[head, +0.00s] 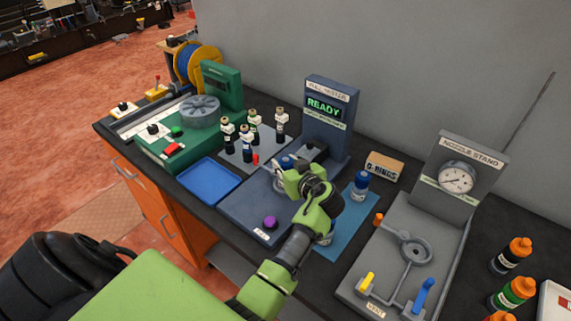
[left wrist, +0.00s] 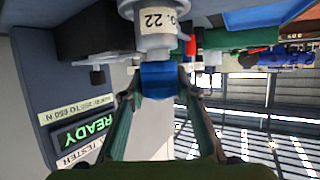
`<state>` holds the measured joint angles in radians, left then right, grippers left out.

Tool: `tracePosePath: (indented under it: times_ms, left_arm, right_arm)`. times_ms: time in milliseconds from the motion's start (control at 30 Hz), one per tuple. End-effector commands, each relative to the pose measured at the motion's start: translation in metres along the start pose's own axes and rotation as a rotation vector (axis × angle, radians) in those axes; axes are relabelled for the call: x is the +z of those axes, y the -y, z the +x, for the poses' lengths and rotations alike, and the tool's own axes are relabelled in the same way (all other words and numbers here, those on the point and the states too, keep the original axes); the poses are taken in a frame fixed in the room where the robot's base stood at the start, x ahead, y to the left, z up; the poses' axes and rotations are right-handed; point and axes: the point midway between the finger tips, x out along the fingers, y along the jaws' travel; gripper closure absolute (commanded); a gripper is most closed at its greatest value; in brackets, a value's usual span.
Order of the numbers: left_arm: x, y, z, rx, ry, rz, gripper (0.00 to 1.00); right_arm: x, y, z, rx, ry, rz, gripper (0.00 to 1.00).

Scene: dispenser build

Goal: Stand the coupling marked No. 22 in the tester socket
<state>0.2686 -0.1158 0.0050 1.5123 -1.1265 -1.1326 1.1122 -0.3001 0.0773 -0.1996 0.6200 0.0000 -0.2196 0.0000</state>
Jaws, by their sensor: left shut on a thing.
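My left gripper (head: 292,182) is shut on a grey coupling with a blue collar (head: 286,162), over the tester's base plate. In the left wrist view the gripper's fingers (left wrist: 160,88) close on the blue collar, and the grey body (left wrist: 155,42) shows a label reading "22". The pull tester (head: 332,125) reads READY on its display. The tester socket is hidden by the gripper and coupling, so I cannot tell whether the coupling touches it. My right gripper is not in view.
Another blue-topped coupling (head: 361,184) stands on a blue mat (head: 343,222); a further one (head: 327,237) is partly behind my arm. A purple knob (head: 270,222) sits at the tester's front. Several bottles stand behind an empty blue tray (head: 209,181). The nozzle stand (head: 400,285) is right.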

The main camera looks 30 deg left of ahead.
Motion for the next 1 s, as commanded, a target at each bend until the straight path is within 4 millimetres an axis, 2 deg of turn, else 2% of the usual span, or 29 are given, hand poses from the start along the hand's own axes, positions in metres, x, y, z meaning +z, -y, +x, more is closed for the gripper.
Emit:
tracePosePath:
  times_ms: [200, 700, 733, 767, 1000]
  left_arm:
    - [-0.0026, -0.0007, -0.0003, 0.001, -0.004, -0.002, 1.00]
    - [0.0056, -0.0007, 0.0030, 0.001, -0.004, -0.002, 1.00]
    - [0.0053, -0.0007, 0.0029, 0.002, -0.004, -0.002, 0.69]
    - [0.0047, -0.0007, 0.0026, 0.002, -0.004, -0.002, 0.64]
    - [0.0060, -0.0003, 0.0028, 0.001, -0.002, -0.001, 0.64]
  right_arm:
    - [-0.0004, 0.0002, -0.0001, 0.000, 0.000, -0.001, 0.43]
    - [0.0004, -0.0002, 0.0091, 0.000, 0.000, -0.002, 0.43]
    - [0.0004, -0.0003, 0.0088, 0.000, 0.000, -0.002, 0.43]
    - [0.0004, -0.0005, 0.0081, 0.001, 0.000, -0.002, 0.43]
    - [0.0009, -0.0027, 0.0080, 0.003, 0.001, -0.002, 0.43]
